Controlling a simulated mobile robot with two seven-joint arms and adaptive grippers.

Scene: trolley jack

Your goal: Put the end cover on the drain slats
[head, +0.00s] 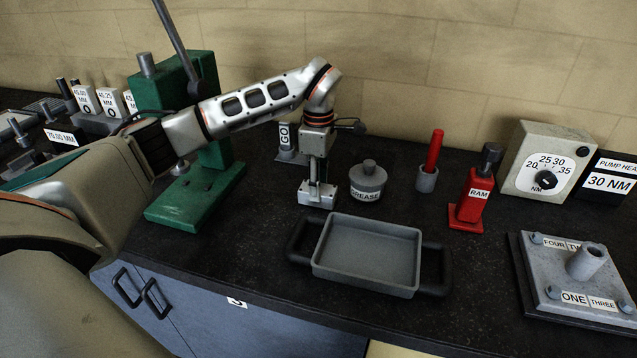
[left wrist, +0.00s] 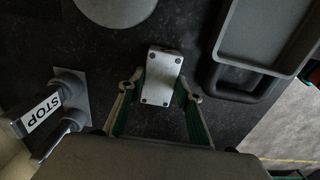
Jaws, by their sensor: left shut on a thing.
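My left gripper (head: 317,180) points straight down over the worktop, behind the grey tray. It is shut on a small light grey block (head: 309,198), low at the counter surface. In the left wrist view the block (left wrist: 160,76) shows several dark dots on its face, between the two fingers (left wrist: 158,90). I cannot tell for sure whether this block is the end cover, or whether it touches the worktop. A dark slatted piece (head: 47,105) lies at the far left back; it may be the drain slats. My right gripper is not in view.
The grey tray (head: 368,257) with dark handles stands in front. The grease pot (head: 368,179), a red-handled tool (head: 433,155) and the red ram (head: 474,194) stand to the right.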

